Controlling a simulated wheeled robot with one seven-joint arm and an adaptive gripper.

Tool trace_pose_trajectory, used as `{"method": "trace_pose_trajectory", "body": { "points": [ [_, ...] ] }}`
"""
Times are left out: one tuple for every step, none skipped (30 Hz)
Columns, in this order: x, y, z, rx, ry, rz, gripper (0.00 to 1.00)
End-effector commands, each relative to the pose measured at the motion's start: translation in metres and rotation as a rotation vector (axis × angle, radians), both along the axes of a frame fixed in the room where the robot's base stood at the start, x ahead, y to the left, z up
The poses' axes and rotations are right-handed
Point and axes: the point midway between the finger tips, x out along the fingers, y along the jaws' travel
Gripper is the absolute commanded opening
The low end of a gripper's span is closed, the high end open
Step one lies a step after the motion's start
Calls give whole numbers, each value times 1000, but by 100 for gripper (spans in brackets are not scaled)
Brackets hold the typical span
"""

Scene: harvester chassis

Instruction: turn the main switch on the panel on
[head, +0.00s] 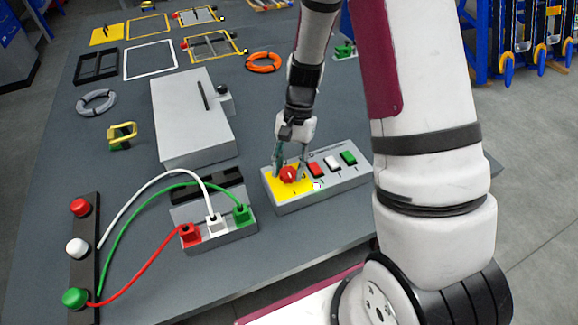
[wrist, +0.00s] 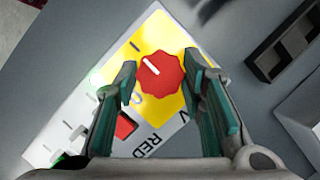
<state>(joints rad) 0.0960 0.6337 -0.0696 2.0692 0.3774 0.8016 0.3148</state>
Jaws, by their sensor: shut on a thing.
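The main switch is a red scalloped knob (head: 289,174) on the yellow plate (head: 303,188) at the left end of the grey panel (head: 348,179). In the wrist view the knob (wrist: 163,73) carries a white pointer line angled to the picture's upper left, toward a mark on the yellow plate. My gripper (head: 288,168) reaches down over the knob. In the wrist view my gripper (wrist: 161,76) has one finger on each side of the knob and is shut on it. A small pale green lamp (wrist: 97,78) beside the yellow plate looks lit.
Red (head: 315,170), white (head: 332,163) and green (head: 348,158) buttons sit right of the knob on the panel. A socket box (head: 222,237) with red, white and green plugs and cables stands to the left. A grey box (head: 190,125) stands behind.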

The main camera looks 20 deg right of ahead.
Motion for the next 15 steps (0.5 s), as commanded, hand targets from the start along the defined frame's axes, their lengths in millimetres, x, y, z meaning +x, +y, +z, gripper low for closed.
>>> {"method": "trace_pose_trajectory", "body": {
  "points": [
    [0, 0, 0, 0, -1, -8, 9],
    [0, 0, 0, 0, -1, -11, 9],
    [0, 0, 0, 0, -1, -13, 9],
    [0, 0, 0, -1, -1, -15, 9],
    [0, 0, 0, 0, -1, -17, 9],
    [0, 0, 0, 0, -1, -17, 9],
    [1, 0, 0, 0, -1, -17, 9],
    [0, 0, 0, 0, -1, -17, 9],
    [1, 0, 0, 0, -1, -17, 9],
    [1, 0, 0, 0, -1, -17, 9],
    [1, 0, 0, 0, -1, -17, 9],
    [1, 0, 0, 0, -1, -17, 9],
    [1, 0, 0, 0, -1, -17, 9],
    [1, 0, 0, 0, -1, -17, 9],
    [1, 0, 0, 0, -1, -17, 41]
  ]
}}
